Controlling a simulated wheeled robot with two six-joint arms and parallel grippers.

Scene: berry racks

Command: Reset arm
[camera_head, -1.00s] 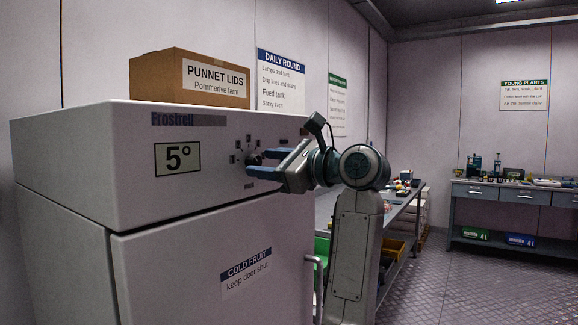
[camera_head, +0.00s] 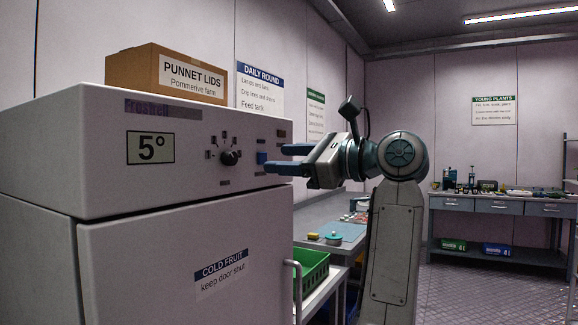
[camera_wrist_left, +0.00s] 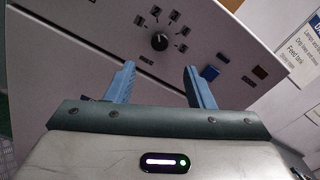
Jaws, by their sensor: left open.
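My left gripper (camera_head: 272,159) is open and empty, its two blue fingers pointing left at the white fridge's upper panel (camera_head: 100,190). A round black knob (camera_head: 230,157) ringed by small dark labels is on that panel, left of the fingertips and clear of them. In the left wrist view the same knob (camera_wrist_left: 159,41) lies beyond the gap between the open fingers (camera_wrist_left: 159,68). Nothing is between the fingers. My right gripper is not in view.
A blue square (camera_head: 262,157) is on the panel near the fingertips. A cardboard box (camera_head: 165,75) sits on the fridge. A door handle (camera_head: 297,290), green crate (camera_head: 312,268) and workbench (camera_head: 320,212) are at right. Open floor (camera_head: 480,285) lies farther right.

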